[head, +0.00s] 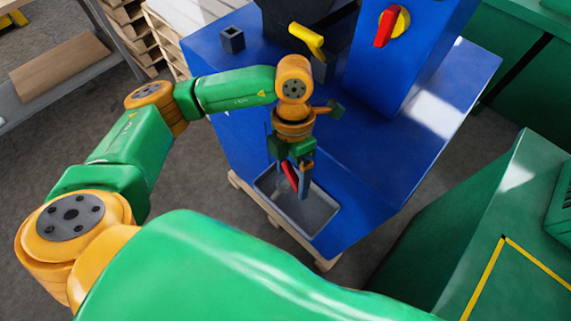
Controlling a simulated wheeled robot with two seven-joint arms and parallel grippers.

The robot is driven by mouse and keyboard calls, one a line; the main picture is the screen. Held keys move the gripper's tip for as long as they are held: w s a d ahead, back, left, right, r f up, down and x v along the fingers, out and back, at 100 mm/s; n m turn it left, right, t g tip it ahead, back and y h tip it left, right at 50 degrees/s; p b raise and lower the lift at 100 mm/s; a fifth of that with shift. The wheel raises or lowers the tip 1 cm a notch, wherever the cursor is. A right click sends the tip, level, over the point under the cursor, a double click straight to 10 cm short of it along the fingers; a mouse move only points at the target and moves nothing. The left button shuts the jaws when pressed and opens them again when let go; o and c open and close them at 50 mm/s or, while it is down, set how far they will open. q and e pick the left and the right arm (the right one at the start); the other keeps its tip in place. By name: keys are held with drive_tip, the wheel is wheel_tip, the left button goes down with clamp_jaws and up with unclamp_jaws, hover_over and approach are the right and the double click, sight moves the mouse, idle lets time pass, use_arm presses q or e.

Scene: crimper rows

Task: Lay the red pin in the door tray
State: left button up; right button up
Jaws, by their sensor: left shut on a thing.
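The red pin (290,176) is between the fingers of my left gripper (293,176), tilted and partly hidden by them. The gripper is shut on it and points down over the door tray. The door tray (317,217) is a grey, shallow, open bin at the near corner of the blue machine. The pin and fingertips overlap the tray's far part in the picture; I cannot tell whether the pin touches the tray floor. My right gripper is not in view.
A blue machine (375,150) carries a red and yellow switch (390,27), a yellow handle (306,40) and a small dark square holder (232,39). A green surface with a yellow line (485,277) stands at right. Wooden pallets (135,35) are behind at left.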

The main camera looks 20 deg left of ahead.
use_arm(q)
drive_tip(key=n, duration=0.4)
drive_tip(key=shift+w+d+f, duration=0.1)
drive_tip(key=shift+d, duration=0.05)
drive_tip(key=n+h, duration=0.1)
drive_tip(key=n, duration=0.2)
drive_tip(key=shift+w+f+n, duration=0.1)
drive_tip(key=shift+n, duration=0.2)
drive_tip(key=n+h, duration=0.1)
drive_tip(key=n, duration=0.2)
drive_tip(key=shift+w+f+n+p, duration=0.1)
drive_tip(key=shift+n+p, duration=0.25)
drive_tip(key=shift+n, duration=0.05)
drive_tip(key=n, duration=0.2)
drive_tip(key=n+h, duration=0.1)
drive_tip(key=n+t, duration=0.1)
drive_tip(key=n, duration=0.1)
drive_tip(key=shift+w+a+n+h, duration=0.2)
drive_tip(key=shift+a+n+h, duration=0.1)
drive_tip(key=shift+a, duration=0.1)
drive_tip(key=n, duration=0.2)
drive_tip(key=n+t, duration=0.1)
drive_tip(key=n, duration=0.1)
drive_tip(key=n+t+h, duration=0.1)
drive_tip(key=shift+w+a+n, duration=0.25)
drive_tip(key=shift+a+n, duration=0.05)
drive_tip(key=shift+n, duration=0.1)
wheel_tip(320, 180, down, 7)
drive_tip(key=b, duration=0.6)
